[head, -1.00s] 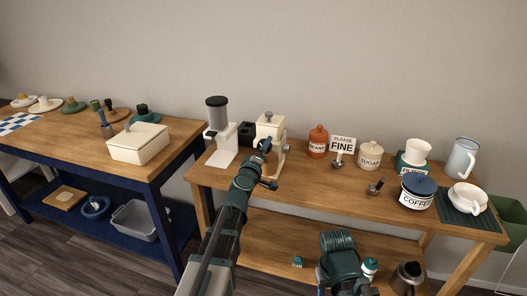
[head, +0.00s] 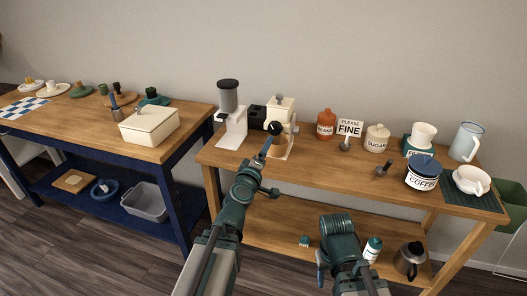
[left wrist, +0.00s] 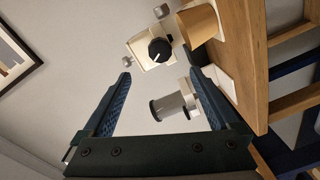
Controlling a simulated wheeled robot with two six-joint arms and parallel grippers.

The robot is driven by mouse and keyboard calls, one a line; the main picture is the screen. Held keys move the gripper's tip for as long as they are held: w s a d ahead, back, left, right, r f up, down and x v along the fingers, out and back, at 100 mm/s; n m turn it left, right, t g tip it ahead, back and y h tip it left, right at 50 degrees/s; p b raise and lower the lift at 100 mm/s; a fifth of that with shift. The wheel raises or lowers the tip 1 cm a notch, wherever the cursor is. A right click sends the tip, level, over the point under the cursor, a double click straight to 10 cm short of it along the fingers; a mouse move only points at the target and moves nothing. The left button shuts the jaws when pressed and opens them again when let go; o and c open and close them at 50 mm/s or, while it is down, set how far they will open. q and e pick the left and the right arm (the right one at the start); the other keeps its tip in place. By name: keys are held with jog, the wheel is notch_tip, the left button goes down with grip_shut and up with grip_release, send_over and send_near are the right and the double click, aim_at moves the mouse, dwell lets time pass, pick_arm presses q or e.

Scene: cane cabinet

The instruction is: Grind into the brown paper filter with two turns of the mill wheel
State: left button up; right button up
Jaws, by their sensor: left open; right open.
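The cream mill (head: 281,107) stands on the right-hand wooden table. A round black wheel (head: 275,128) with a pale mark is on its front; it shows in the left wrist view (left wrist: 160,49). The brown paper filter (left wrist: 199,25) is a tan cone by the mill; in the head view it is partly hidden below the wheel (head: 279,147). My left gripper (left wrist: 162,82) is open and empty, its fingers short of the wheel, with the wheel ahead between them. My right gripper (head: 322,268) is low before the table, away from the mill; its fingertips are mostly hidden.
A white grinder with a dark hopper (head: 228,97) stands left of the mill. An orange jar (head: 326,124), a FINE sign (head: 349,128), a sugar jar (head: 377,138) and a coffee jar (head: 423,172) stand right.

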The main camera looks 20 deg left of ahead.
aim_at(274, 130)
dwell(0.3)
pick_arm(q)
jog(key=n, duration=0.6)
jog(key=a+n+b, duration=0.1)
jog(key=n, duration=0.6)
jog(key=n+h, duration=0.1)
jog(key=n, duration=0.6)
jog(key=shift+w+a+f+t, duration=0.1)
jog(key=shift+a+f+t, duration=0.05)
jog(key=shift+a+t, duration=0.15)
jog(key=shift+w, duration=0.1)
jog(key=w, duration=0.9)
jog(key=w+d, duration=0.1)
jog(key=w, duration=0.3)
jog(key=shift+w+d, duration=0.1)
jog(key=shift+w, duration=0.2)
jog(key=shift+c, duration=0.3)
